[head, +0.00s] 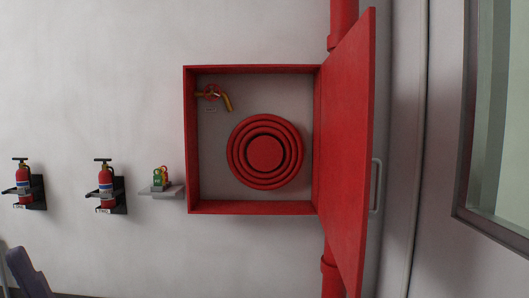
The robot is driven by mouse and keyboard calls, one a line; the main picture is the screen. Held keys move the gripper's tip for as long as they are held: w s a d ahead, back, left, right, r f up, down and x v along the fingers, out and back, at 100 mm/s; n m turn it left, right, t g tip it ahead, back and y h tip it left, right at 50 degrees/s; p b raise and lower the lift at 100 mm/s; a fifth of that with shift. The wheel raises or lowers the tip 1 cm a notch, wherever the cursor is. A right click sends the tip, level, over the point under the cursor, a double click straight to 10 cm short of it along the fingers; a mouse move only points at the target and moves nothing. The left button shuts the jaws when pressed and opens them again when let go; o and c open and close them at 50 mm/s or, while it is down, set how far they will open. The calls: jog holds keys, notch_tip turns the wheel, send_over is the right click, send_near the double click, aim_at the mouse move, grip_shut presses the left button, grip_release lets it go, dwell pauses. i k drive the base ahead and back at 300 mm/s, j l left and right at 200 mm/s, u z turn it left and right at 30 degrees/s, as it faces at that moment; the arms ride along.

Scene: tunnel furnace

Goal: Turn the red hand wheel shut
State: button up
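A small red hand wheel (211,91) sits on a brass valve (227,102) in the upper left of the open red wall cabinet (189,140). It is small in the head view, and I cannot tell how far it is turned. A small label (209,109) is on the back panel just below it. My gripper is not in view.
A round red hose reel (265,154) fills the cabinet's middle. The red door (345,150) stands open on the right, with a grey handle (376,186). A small shelf (162,191) holding green and yellow items juts out at left, beside two fire extinguishers (105,185) (22,184).

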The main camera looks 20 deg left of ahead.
aim_at(213, 93)
jog(key=i+j+u, duration=0.15)
jog(key=i+j, duration=0.35)
jog(key=i+j+u, duration=0.15)
jog(key=i+j, duration=0.3)
jog(key=i, duration=0.2)
jog(key=i+j+u, duration=0.1)
jog(key=i+j, duration=0.3)
jog(key=i, duration=0.2)
